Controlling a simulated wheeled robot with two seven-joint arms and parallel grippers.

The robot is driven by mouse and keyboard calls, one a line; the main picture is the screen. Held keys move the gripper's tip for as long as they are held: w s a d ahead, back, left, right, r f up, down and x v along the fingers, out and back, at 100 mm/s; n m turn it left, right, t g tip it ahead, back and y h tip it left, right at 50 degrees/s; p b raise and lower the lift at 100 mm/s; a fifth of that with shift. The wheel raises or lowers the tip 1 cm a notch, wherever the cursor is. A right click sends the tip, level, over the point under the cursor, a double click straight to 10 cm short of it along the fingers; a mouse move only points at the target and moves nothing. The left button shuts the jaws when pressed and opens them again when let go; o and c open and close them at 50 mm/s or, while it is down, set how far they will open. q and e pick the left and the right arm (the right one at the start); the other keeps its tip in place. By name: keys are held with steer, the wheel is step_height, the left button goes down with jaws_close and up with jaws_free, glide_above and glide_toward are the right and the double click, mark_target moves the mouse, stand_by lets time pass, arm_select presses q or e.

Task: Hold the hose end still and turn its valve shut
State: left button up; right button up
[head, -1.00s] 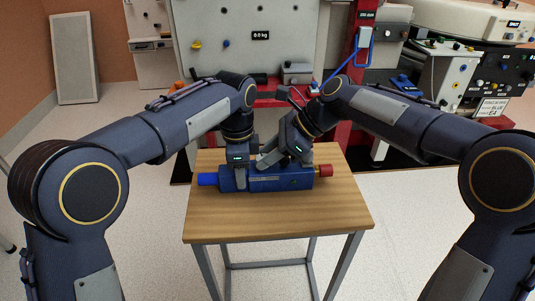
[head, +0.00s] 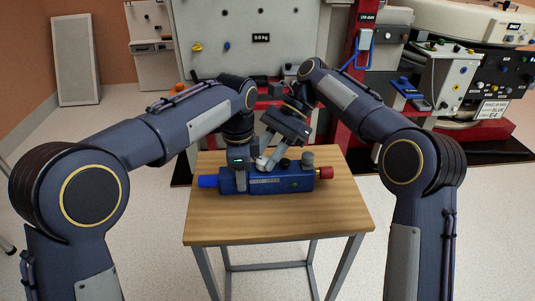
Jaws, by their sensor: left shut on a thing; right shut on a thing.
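The hose end is a long blue body (head: 290,184) with a blue left tip and a red right tip (head: 326,172), lying level on a small wooden table. My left gripper (head: 240,180) is shut across its left part from above. My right gripper (head: 267,162) is tilted, its light fingertips low over the top of the body, just right of the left gripper. It is shut on a small part there, likely the valve handle, which the fingers mostly hide. A dark knob (head: 284,163) and a grey cylinder (head: 308,159) stand on top, right of the fingertips.
The wooden tabletop (head: 285,220) is bare in front of the hose end. Behind it stand a red frame (head: 350,125) and a grey panel (head: 235,45). Dark machinery (head: 490,80) stands at the right. The floor around the table is clear.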

stand_by(0.3)
steer(key=o, duration=1)
